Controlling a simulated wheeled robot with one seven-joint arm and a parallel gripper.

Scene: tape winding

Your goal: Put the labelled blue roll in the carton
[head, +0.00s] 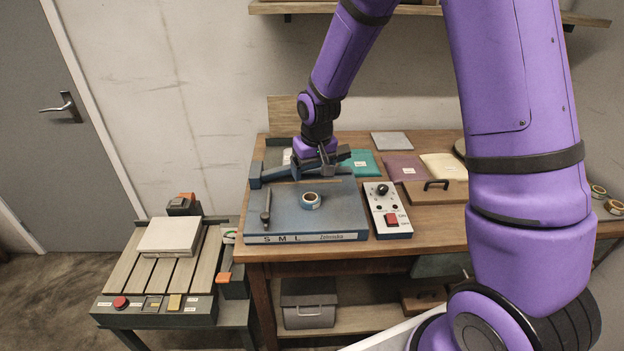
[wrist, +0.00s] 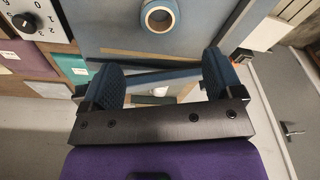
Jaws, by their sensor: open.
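A blue roll with a pale core (head: 310,200) lies flat on the blue-grey machine bed (head: 290,221); a label on it is too small to make out. It also shows at the top of the wrist view (wrist: 158,17). My gripper (head: 326,160) is over the back of the machine, behind the roll and apart from it. In the wrist view its two dark padded fingers (wrist: 160,72) are spread with nothing held, and a blue bar shows beyond them. A flat pale box (head: 170,237), possibly the carton, sits on the slatted conveyor at left; I cannot tell whether it is open.
A control box (head: 388,209) with a knob and red button stands right of the bed. Teal (head: 360,163), purple (head: 404,168) and cream (head: 444,166) packets lie behind it. A wooden lid with a handle (head: 437,191) is further right. The slatted conveyor (head: 134,280) stands lower, left of the bench.

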